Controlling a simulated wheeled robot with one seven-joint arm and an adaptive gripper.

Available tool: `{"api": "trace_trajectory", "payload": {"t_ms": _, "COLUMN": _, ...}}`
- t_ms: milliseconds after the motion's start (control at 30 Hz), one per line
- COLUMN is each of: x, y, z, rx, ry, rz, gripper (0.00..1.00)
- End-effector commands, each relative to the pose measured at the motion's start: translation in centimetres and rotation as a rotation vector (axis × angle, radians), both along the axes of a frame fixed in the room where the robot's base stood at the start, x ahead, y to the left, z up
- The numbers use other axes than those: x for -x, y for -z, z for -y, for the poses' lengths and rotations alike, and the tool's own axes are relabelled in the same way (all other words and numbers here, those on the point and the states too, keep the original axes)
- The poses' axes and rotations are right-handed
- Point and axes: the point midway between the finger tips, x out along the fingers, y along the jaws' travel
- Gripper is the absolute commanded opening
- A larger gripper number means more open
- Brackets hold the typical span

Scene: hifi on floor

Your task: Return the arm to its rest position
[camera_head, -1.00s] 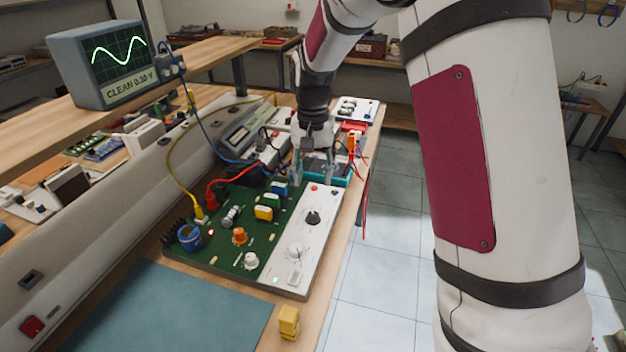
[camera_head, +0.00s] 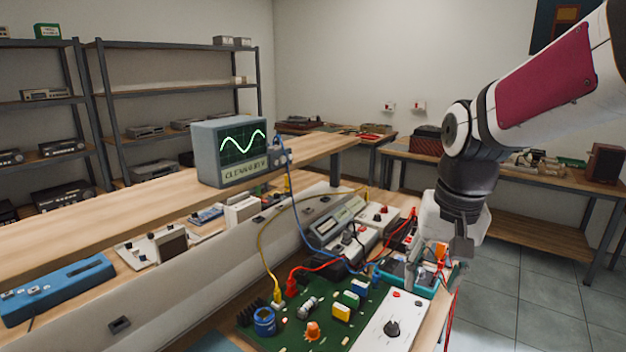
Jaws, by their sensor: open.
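My arm comes in from the upper right, and its wrist points down at the right side of the workbench. My gripper (camera_head: 438,262) is open, low over the far right part of the bench, by a teal tray (camera_head: 428,291) with an orange item (camera_head: 441,251) near it. The fingertips are small and partly lost against the tray, so I cannot tell whether they touch anything. No held object shows.
A green circuit board with a white control panel (camera_head: 392,328) lies nearest me. Blue, yellow and red cables run across the bench. An oscilloscope (camera_head: 230,152) with a clean wave stands on the raised shelf. Open tiled floor (camera_head: 530,290) lies to the right.

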Motion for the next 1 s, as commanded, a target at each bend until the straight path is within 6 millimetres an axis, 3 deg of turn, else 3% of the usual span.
{"api": "trace_trajectory", "payload": {"t_ms": 100, "x": 3.7, "y": -1.8, "z": 0.0, "rx": 0.008, "ry": -0.047, "rz": 0.042, "gripper": 0.45}}
{"api": "trace_trajectory", "payload": {"t_ms": 300, "x": 9.5, "y": -3.3, "z": 0.1, "rx": 0.030, "ry": -0.125, "rz": 0.105, "gripper": 0.45}}
{"api": "trace_trajectory", "payload": {"t_ms": 600, "x": 16.9, "y": -3.0, "z": 0.2, "rx": 0.076, "ry": -0.227, "rz": 0.185, "gripper": 0.45}}
{"api": "trace_trajectory", "payload": {"t_ms": 800, "x": 19.0, "y": -2.4, "z": 0.2, "rx": 0.094, "ry": -0.260, "rz": 0.208, "gripper": 0.45}}
{"api": "trace_trajectory", "payload": {"t_ms": 1000, "x": 19.2, "y": -2.2, "z": 0.2, "rx": 0.097, "ry": -0.265, "rz": 0.211, "gripper": 0.45}}
